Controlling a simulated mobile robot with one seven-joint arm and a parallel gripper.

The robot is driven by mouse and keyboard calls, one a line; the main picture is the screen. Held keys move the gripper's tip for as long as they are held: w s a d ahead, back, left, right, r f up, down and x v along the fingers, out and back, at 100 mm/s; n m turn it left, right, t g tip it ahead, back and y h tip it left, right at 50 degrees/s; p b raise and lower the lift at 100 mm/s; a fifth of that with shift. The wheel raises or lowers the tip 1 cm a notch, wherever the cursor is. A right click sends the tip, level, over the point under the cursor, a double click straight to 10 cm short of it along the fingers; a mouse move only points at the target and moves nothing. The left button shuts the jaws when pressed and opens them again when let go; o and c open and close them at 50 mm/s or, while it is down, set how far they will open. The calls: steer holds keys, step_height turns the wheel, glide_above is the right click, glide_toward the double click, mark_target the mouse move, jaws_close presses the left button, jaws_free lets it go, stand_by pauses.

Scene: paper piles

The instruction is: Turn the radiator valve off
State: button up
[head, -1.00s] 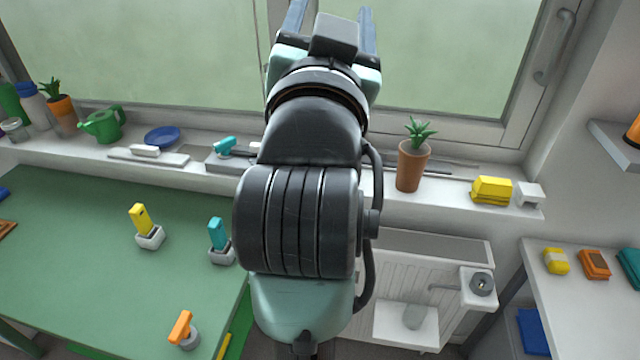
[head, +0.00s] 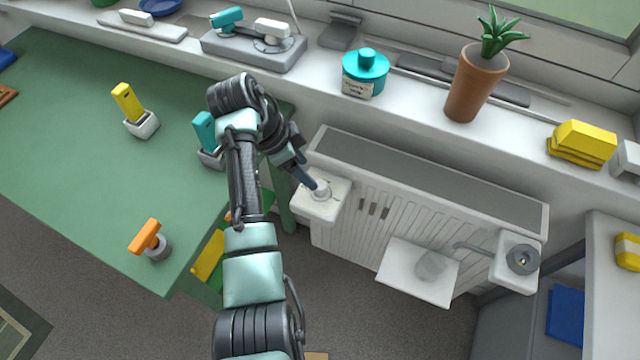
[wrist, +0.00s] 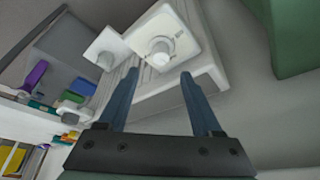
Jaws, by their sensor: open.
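A white radiator (head: 400,215) is under the window sill. A pale round knob (head: 321,190) sits on a white square box at its left end. The knob also shows in the wrist view (wrist: 161,52), with faint marks around it. A dark round knob (head: 522,260) sits on another white box at the right end, beside a pipe. I cannot tell for certain which one is the valve. My gripper (head: 310,183) is at the left knob. In the wrist view my gripper (wrist: 160,73) is open and empty, pointing at that knob, with the fingers apart.
A white shelf with a grey cylinder (head: 430,265) juts from the radiator front. A green table (head: 70,170) is at left. The sill above holds a potted plant (head: 475,85), a teal jar (head: 365,75) and yellow blocks (head: 582,143).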

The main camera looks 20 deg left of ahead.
mark_target(320, 185)
steer(key=b+x, duration=0.1)
steer(key=x, duration=0.8)
steer(key=shift+w, duration=0.1)
jaws_close()
